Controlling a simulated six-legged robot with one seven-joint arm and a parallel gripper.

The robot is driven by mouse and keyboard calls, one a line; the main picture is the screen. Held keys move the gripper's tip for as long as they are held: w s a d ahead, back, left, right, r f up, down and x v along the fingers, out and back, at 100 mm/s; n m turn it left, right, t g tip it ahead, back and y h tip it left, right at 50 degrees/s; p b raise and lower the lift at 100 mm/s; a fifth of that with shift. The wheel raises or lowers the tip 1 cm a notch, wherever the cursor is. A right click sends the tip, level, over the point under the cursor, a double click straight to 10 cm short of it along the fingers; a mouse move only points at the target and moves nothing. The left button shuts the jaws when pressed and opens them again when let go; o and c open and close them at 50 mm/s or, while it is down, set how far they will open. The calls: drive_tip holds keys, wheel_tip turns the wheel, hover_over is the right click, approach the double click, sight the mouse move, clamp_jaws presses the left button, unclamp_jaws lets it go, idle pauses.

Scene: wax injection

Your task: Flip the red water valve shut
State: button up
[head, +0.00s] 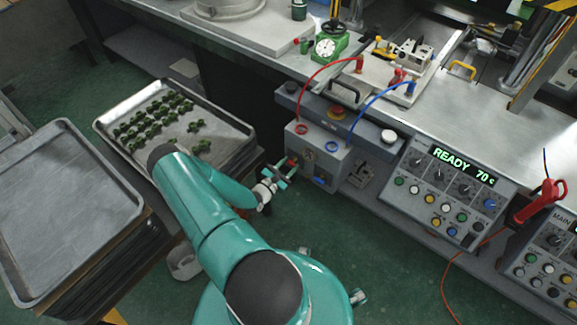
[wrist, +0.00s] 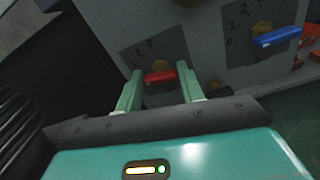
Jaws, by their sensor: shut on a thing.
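The red water valve (wrist: 160,76) is a short red lever on a brass fitting, on the front of a grey box. In the wrist view its lever lies roughly level across the picture, beside a printed dial. My gripper (wrist: 160,71) is shut on this lever, with one green finger at each end of it. In the head view my gripper (head: 283,172) is at the box's front left, with a bit of the red lever (head: 292,162) showing at its tips. The blue valve (wrist: 276,37) is to the right, its lever slightly tilted.
The grey box (head: 327,158) has a red hose and a blue hose on top. A control panel (head: 446,190) reading READY 70 c stands to its right. A tray (head: 121,104) of green pieces is left of my gripper, close to my arm. Green floor is open in front.

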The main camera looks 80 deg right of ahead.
drive_tip(key=shift+n, duration=1.1)
drive_tip(key=o, duration=1)
drive_tip(key=v, duration=1.4)
drive_tip(key=shift+d, duration=0.1)
